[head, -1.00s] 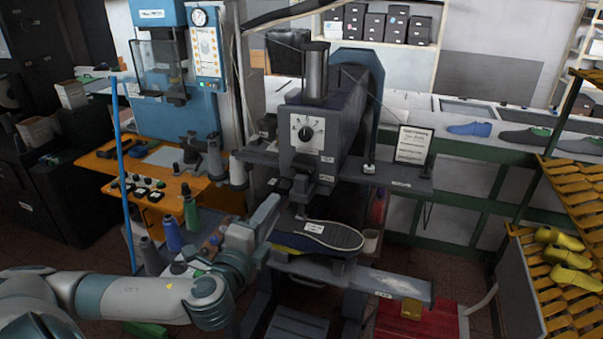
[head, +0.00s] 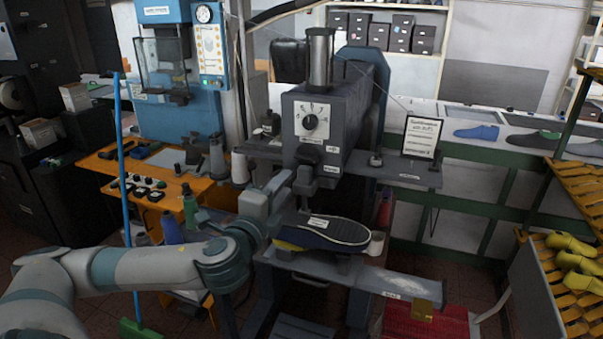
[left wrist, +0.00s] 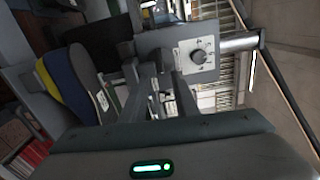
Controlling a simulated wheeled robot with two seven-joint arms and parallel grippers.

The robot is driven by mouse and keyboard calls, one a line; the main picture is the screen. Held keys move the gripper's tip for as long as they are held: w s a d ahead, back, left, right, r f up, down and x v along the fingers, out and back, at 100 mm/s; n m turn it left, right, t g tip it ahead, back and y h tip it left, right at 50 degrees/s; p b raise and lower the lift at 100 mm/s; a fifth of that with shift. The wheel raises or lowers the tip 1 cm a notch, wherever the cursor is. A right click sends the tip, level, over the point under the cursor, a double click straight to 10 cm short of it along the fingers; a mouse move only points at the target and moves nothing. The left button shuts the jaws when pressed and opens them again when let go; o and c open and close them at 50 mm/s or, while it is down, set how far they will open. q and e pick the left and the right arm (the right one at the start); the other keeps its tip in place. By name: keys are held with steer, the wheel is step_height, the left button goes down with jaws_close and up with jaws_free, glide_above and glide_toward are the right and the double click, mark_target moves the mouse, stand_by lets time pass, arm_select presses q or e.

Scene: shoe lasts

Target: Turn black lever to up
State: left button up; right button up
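A grey machine has a light front panel (head: 309,125) with a round black knob (head: 310,122) and printed marks around it. I take this knob to be the black lever, and I cannot tell exactly which way it points. In the left wrist view the knob (left wrist: 199,57) shows on the panel, rotated with the camera. My left gripper (head: 285,182) is below and left of the panel, apart from the knob. Its fingers (left wrist: 147,55) look spread in the left wrist view, with nothing seen held. My right gripper is not in view.
A dark shoe sole (head: 335,231) lies on the machine's support below the panel. A small framed sign (head: 421,137) stands on the shelf right of it. A blue pole (head: 123,170) and an orange bench (head: 150,190) with bottles are to the left.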

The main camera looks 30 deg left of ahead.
mark_target(303, 160)
arm_select(q)
steer(key=b+x, duration=0.3)
steer(key=x, duration=0.8)
steer(key=shift+w+r, duration=0.2)
steer(key=shift+w, duration=0.05)
steer(key=shift+w+a, duration=0.1)
steer(key=shift+w, duration=0.3)
steer(key=shift+f, duration=0.1)
steer(key=shift+c, duration=0.6)
jaws_close()
